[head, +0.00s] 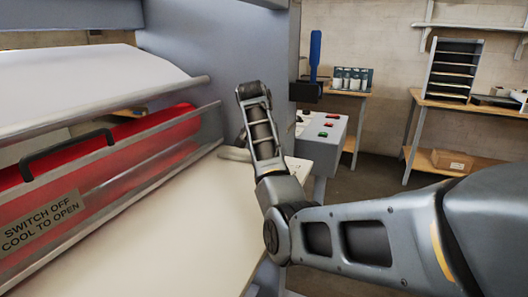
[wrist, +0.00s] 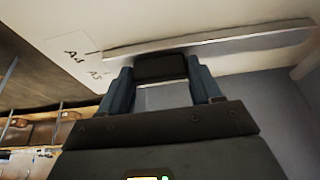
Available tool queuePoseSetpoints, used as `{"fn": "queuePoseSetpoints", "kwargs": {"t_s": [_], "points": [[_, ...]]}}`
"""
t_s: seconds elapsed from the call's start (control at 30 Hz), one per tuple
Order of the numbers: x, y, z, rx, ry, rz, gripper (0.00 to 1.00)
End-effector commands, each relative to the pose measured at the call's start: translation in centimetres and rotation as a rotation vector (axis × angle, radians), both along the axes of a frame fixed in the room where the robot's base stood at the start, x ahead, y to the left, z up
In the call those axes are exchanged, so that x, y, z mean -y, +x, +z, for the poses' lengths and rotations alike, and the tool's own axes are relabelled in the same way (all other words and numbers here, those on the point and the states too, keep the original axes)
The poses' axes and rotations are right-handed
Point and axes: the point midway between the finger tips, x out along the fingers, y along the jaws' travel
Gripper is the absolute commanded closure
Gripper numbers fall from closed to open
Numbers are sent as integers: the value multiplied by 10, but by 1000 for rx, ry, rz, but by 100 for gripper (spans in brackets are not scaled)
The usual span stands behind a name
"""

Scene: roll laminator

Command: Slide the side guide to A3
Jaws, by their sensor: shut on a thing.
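The side guide (wrist: 225,40) is a long pale bar on the cream feed table, seen in the wrist view. A dark block (wrist: 160,66) sits against its near side. My gripper (wrist: 160,82) has a finger on each side of this block and is shut on it. The printed marks A4 (wrist: 74,56) and A3 (wrist: 96,75) are left of the guide, and a thin line by A4 runs close to the guide's left end. In the head view the feed table (head: 150,245) shows, but my arm hides the gripper and most of the guide.
The laminator's red cover (head: 95,150) with a black handle is at the left, bearing a "switch off, cool to open" sign (head: 42,220). Shelves are at the back right.

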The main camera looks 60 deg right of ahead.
Motion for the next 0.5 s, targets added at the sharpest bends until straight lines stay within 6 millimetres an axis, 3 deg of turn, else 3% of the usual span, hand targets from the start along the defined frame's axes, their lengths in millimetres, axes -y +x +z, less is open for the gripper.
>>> {"fn": "queuePoseSetpoints", "kwargs": {"t_s": [0.17,0.27,0.5], "points": [[0,0,0,-1,0,0,91],[3,0,1,-1,0,-1,91],[38,3,1,2,-1,-5,91]]}}
